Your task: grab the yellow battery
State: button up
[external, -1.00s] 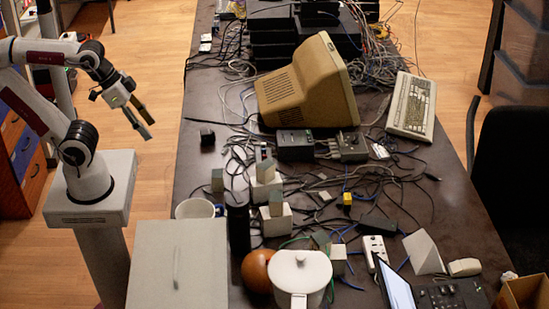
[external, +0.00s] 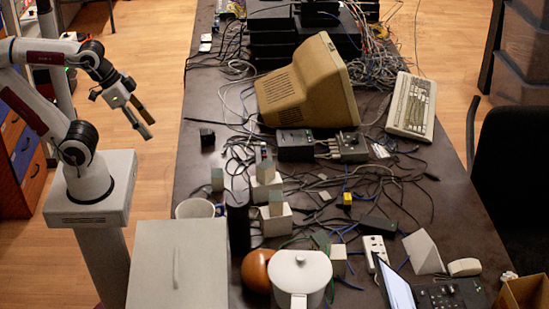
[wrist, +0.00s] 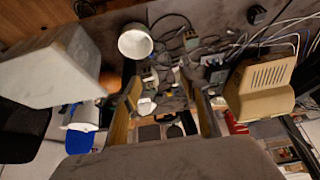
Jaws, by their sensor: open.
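A small yellow block (external: 347,199), the only battery-like yellow thing I see, sits among dark cables on the table, right of the middle in the external view. I cannot make it out in the wrist view. My gripper (external: 151,130) is open and empty, above the floor left of the table's left edge, far from the yellow block. In the wrist view, my gripper (wrist: 160,82) shows two spread fingers with nothing held between them.
Cables and grey boxes (external: 294,144) surround the block. A beige monitor (external: 300,85) and keyboard (external: 411,106) stand behind it. In front are a white lidded pot (external: 300,272), brown ball (external: 256,270), black cylinder (external: 238,228) and power strip (external: 375,250). A large pale box (external: 177,265) stands at front left.

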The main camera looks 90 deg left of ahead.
jog(key=shift+o, duration=0.6)
jog(key=shift+w, duration=0.1)
jog(key=w+a+f+m+t, duration=0.15)
jog(key=w+m, duration=0.65)
jog(key=w, duration=0.9)
jog(key=w+f+m+t, duration=0.2)
jog(key=w+m, duration=0.7)
jog(key=w, duration=0.8)
jog(key=w+d+f+m+t, duration=0.1)
jog(key=w+f+m+t, duration=0.1)
jog(key=w+f+m, duration=1.1)
jog(key=m+t, duration=0.1)
jog(key=m, duration=0.2)
send_near(347, 202)
jog(key=w+a, duration=0.2)
jog(key=shift+a+r+h, duration=0.25)
jog(key=shift+a+h, duration=0.05)
jog(key=shift+h, duration=0.1)
jog(key=shift+w+d+f+m+t, duration=0.1)
jog(key=shift+f+m+t, duration=0.1)
jog(key=shift+f, duration=0.15)
jog(key=shift+w+f+m+t, duration=0.1)
jog(key=shift+f+m, duration=0.1)
jog(key=shift+f, duration=0.15)
